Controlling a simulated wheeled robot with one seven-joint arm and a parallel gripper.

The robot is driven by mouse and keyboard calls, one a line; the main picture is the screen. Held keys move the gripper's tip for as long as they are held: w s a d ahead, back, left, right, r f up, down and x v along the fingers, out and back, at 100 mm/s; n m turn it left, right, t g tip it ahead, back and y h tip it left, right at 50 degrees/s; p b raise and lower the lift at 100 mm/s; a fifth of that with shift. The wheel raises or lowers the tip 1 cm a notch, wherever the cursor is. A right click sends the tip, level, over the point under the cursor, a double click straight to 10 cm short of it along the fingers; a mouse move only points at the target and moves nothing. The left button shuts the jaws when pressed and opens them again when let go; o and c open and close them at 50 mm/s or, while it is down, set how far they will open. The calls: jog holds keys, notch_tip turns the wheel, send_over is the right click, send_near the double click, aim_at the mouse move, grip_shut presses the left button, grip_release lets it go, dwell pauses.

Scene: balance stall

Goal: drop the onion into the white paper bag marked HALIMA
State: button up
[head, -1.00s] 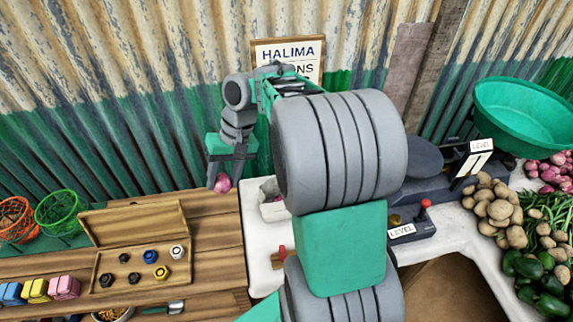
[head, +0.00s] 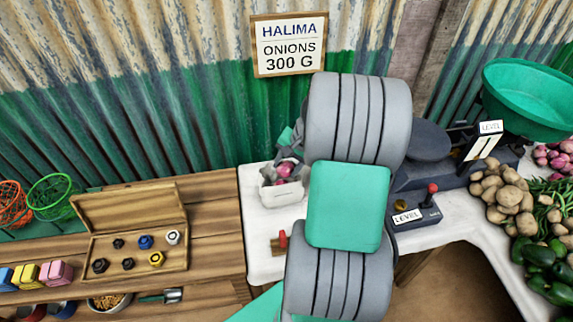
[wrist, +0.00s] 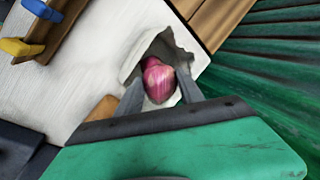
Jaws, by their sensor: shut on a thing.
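The onion (head: 285,169) is pink-purple and shows at the mouth of the white paper bag (head: 280,196), which stands on the white counter. In the wrist view my gripper (wrist: 160,88) is shut on the onion (wrist: 158,78), with a grey finger on each side. The onion is over the torn-edged opening of the paper bag (wrist: 180,52). I cannot tell how deep it is. In the head view my arm hides most of the gripper. No marking on the bag is readable; the sign (head: 289,45) on the wall above reads HALIMA, ONIONS 300 G.
A balance with a dark pan (head: 428,141) and a LEVEL box (head: 407,217) stand right of my arm. A wooden box of weights (head: 138,262) is open at the left. Potatoes (head: 505,190) and a green basin (head: 528,98) are at the right.

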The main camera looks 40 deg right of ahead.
jog(key=shift+f, duration=0.55)
jog(key=shift+r, duration=0.1)
jog(key=o, duration=1.5)
jog(key=v, duration=0.8)
